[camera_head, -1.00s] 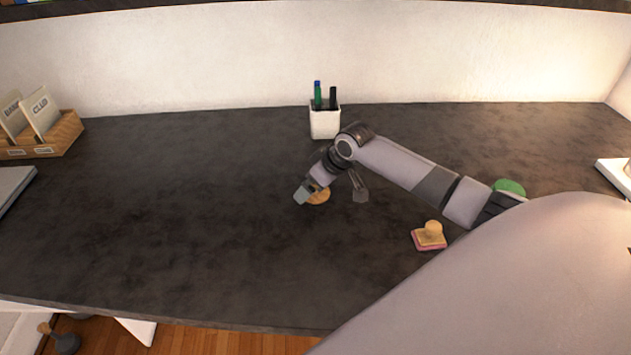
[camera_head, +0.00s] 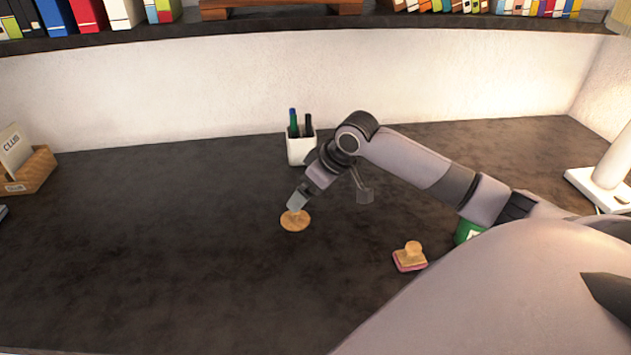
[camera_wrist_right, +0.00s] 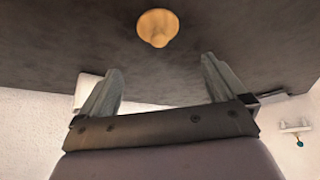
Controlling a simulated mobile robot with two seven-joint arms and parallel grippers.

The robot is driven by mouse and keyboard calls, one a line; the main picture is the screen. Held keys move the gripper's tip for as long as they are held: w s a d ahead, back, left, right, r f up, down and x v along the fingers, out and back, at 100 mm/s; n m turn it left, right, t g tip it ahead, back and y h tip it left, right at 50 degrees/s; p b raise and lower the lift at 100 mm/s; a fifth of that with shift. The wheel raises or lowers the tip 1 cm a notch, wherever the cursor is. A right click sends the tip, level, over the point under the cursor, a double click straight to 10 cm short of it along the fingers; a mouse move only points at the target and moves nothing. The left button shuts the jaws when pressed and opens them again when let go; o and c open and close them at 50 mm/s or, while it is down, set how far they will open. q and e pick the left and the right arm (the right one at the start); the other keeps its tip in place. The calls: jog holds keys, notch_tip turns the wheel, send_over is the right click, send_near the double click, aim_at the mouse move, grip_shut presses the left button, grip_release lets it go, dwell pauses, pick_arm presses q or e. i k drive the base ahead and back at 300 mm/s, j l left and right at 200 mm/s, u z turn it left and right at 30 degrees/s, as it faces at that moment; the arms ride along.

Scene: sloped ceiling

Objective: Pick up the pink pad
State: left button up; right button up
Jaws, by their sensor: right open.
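The pink pad (camera_head: 409,267) lies on the dark desk right of centre in the head view, with a small wooden stamp (camera_head: 412,250) on top of it. My right gripper (camera_head: 329,204) is open and empty, up and to the left of the pad and apart from it. Its left finger overlaps the far edge of a round wooden piece (camera_head: 295,222); I cannot tell if they touch. In the right wrist view, that round piece (camera_wrist_right: 158,27) appears beyond and between the open fingers (camera_wrist_right: 161,64), and the pink pad does not show. My left gripper is not in view.
A white pen cup (camera_head: 300,150) stands behind my right gripper. A green object (camera_head: 468,232) is partly hidden by my right arm. A wooden card box (camera_head: 32,172) is at the left and a white lamp (camera_head: 597,185) at the right. The left-centre desk is clear.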

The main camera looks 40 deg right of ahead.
aim_at(412, 258)
jog(key=k+j, duration=0.8)
jog(key=j, duration=0.1)
